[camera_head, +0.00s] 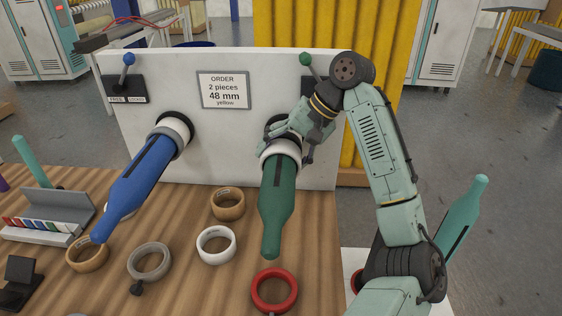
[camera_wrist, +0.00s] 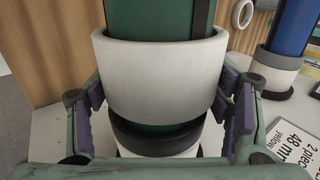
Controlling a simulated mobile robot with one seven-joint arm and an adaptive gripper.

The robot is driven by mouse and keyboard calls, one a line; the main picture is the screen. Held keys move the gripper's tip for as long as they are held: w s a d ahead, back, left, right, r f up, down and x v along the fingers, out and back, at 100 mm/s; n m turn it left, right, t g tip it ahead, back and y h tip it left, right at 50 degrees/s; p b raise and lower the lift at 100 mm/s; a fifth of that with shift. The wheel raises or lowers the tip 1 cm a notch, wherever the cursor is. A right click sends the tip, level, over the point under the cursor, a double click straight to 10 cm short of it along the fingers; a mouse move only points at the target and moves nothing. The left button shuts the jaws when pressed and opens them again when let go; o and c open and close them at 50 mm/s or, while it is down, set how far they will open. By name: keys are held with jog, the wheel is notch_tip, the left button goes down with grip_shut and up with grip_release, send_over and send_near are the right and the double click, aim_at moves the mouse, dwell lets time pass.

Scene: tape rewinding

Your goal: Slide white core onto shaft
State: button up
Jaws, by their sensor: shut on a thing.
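A white core (camera_head: 281,153) sits around the base part of the green shaft (camera_head: 279,207), close to the white panel. My gripper (camera_head: 290,147) reaches in from the right and holds the core by its sides. In the wrist view the white core (camera_wrist: 160,78) circles the green shaft (camera_wrist: 155,20), with purple finger pads of my gripper (camera_wrist: 160,110) against both sides. A black collar (camera_wrist: 158,138) and a white ring show just beyond the core, with a narrow green gap between core and collar. Another white core (camera_head: 216,245) lies on the wooden table.
A blue shaft (camera_head: 140,185) with a white ring at its base juts out to the left. Tan rings (camera_head: 228,204), a grey ring (camera_head: 149,262) and a red ring (camera_head: 274,290) lie on the wooden table. The order sign (camera_head: 223,91) is on the panel (camera_head: 225,142).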

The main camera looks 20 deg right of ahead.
jog(key=shift+w+d, duration=0.15)
jog(key=shift+w, duration=0.15)
jog(key=shift+w, duration=0.1)
jog(key=shift+w+d, duration=0.15)
jog(key=shift+w, duration=0.2)
dwell(0.6)
jog(key=o, duration=1.2)
jog(key=shift+f, duration=0.1)
jog(key=shift+o, duration=0.2)
jog(key=v, duration=1.2)
